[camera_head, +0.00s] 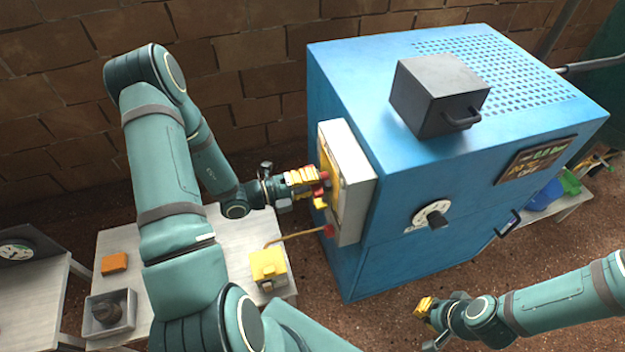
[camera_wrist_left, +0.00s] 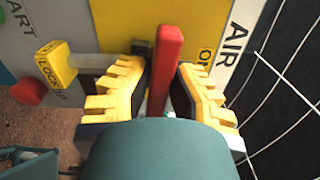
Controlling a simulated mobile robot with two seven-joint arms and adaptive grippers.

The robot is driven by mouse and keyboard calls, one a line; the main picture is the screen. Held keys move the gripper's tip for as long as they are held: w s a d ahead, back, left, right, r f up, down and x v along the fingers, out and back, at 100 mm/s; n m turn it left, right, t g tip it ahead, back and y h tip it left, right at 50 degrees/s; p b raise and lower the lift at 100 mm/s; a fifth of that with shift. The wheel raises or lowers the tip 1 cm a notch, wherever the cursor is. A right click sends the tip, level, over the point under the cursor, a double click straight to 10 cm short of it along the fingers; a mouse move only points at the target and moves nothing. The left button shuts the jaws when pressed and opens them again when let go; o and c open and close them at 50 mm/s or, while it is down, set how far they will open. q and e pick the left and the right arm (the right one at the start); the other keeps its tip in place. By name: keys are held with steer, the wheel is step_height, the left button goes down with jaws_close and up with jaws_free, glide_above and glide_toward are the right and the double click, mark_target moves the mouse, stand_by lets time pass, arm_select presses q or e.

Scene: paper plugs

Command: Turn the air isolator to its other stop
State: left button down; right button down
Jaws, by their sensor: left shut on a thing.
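In the head view the yellow plate is on a grey box (camera_head: 355,205) on the left side of the blue cabinet. My left gripper (camera_wrist_left: 163,72) is shut on the red handle, its yellow fingers on either side of it. In the head view my left gripper (camera_head: 318,182) is at the box's face, and the handle is mostly hidden. My right gripper (camera_head: 424,312) is low at the front right, away from the isolator; its jaw opening is unclear.
A yellow lock tab (camera_wrist_left: 57,66) and a red button (camera_wrist_left: 29,92) are left of the handle. The blue cabinet (camera_head: 400,190) carries a black box (camera_head: 437,95) and a dial (camera_head: 433,216). A yellow block (camera_head: 268,264) sits on the table (camera_head: 215,222) below my left arm.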

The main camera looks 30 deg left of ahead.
arm_select(q)
steer(key=m, duration=0.4)
steer(key=shift+d, duration=0.1)
steer(key=m, duration=0.8)
steer(key=m+b, duration=0.1)
steer(key=m, duration=0.3)
steer(key=shift+b, duration=0.3)
steer(key=shift+m, duration=0.5)
steer(key=c, duration=0.9)
jaws_free()
steer(key=shift+w, duration=0.15)
